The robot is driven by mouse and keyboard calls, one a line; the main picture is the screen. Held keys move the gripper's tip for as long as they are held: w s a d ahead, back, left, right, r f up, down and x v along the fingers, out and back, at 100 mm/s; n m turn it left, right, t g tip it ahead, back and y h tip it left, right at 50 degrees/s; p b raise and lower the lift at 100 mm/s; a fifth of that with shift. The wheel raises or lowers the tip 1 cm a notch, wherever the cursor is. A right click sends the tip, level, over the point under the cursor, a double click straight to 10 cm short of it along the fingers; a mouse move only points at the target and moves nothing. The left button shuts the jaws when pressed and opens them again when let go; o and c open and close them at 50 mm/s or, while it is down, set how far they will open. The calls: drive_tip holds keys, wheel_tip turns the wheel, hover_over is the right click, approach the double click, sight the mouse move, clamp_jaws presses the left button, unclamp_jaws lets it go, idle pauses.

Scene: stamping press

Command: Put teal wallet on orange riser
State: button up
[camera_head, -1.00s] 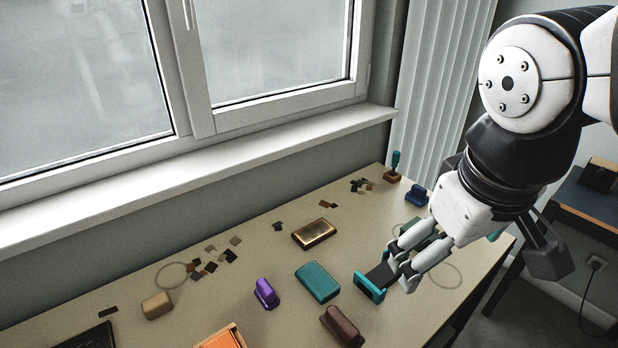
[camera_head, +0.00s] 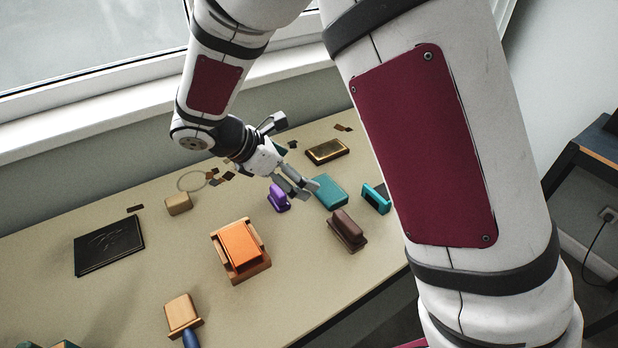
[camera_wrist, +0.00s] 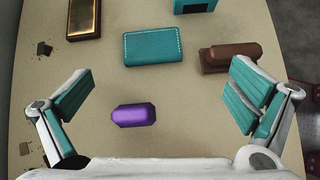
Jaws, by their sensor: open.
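The teal wallet (camera_head: 328,191) lies flat on the table, just right of the purple stamp. In the wrist view the stitched teal wallet (camera_wrist: 153,46) lies ahead of my gripper, centred between the fingers but beyond their tips. My gripper (camera_head: 303,187) is open and empty; in the wrist view its two fingers (camera_wrist: 160,93) are spread wide. It hovers near the wallet and the purple stamp. The orange riser (camera_head: 240,244), an orange-topped block with a wooden frame, stands nearer the front of the table, with nothing on top. It is outside the wrist view.
The purple stamp (camera_wrist: 134,115) lies between my open fingers, and a brown stamp (camera_wrist: 228,58) sits right of the wallet. A gold-topped box (camera_head: 327,151), a teal-framed piece (camera_head: 377,198) and a black folder (camera_head: 109,245) also lie around. The table left of the riser is fairly clear.

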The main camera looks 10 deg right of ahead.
drive_tip(key=shift+n+t, duration=0.3)
drive_tip(key=shift+n, duration=0.4)
drive_tip(key=x, duration=0.4)
drive_tip(key=a+f+x, duration=0.1)
drive_tip(key=x, duration=0.9)
drive_tip(key=shift+w+a+f, duration=0.2)
drive_tip(key=shift+a+f, duration=0.1)
drive_tip(key=shift+a, duration=0.1)
drive_tip(key=c, duration=1.1)
wheel_tip(320, 180, up, 10)
wheel_tip(320, 180, up, 12)
drive_tip(key=n+t+y+p, duration=0.5)
drive_tip(key=n+t+y, duration=0.1)
drive_tip(key=n, duration=0.5)
hover_over(324, 190)
drive_tip(key=shift+s+d, duration=0.4)
